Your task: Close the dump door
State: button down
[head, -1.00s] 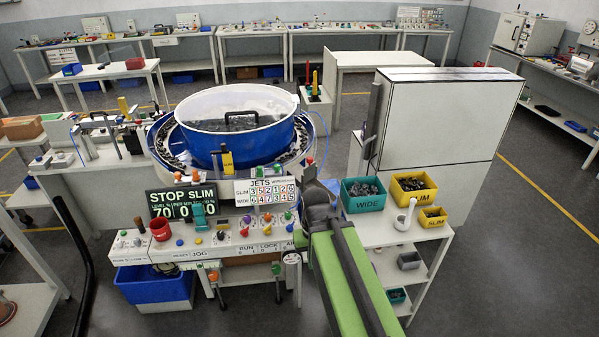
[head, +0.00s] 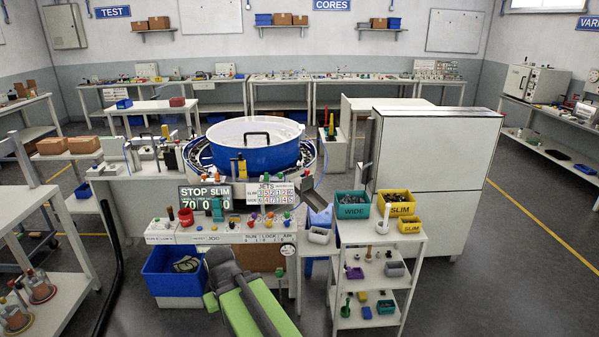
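The blue feeder bowl (head: 256,157) with a white inside stands on the machine at mid-left. A black handle (head: 257,136) shows at its wall. I cannot make out which part is the dump door, or whether it is open. A sloping grey-blue chute (head: 318,203) is at the right end of the control panel. My green arm reaches up from the bottom edge, with its dark grey joint in front of the panel's lower front. My gripper does not show; it seems hidden beyond that joint.
The control panel (head: 210,233) carries several coloured knobs. A blue bin (head: 168,283) with grey pieces sits below it, left of my arm. The shelf cart (head: 382,240) on the right bears a green WIDE bin (head: 352,206) and yellow SLIM bins (head: 397,205). A tall white cabinet (head: 440,150) stands behind.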

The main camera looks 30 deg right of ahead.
aim_at(307, 182)
jog(key=u, duration=0.2)
jog(key=i, duration=1.65)
jog(key=z, duration=0.4)
jog(key=k, duration=0.85)
jog(key=z, duration=0.2)
jog(key=i, duration=1)
jog(key=u, duration=0.1)
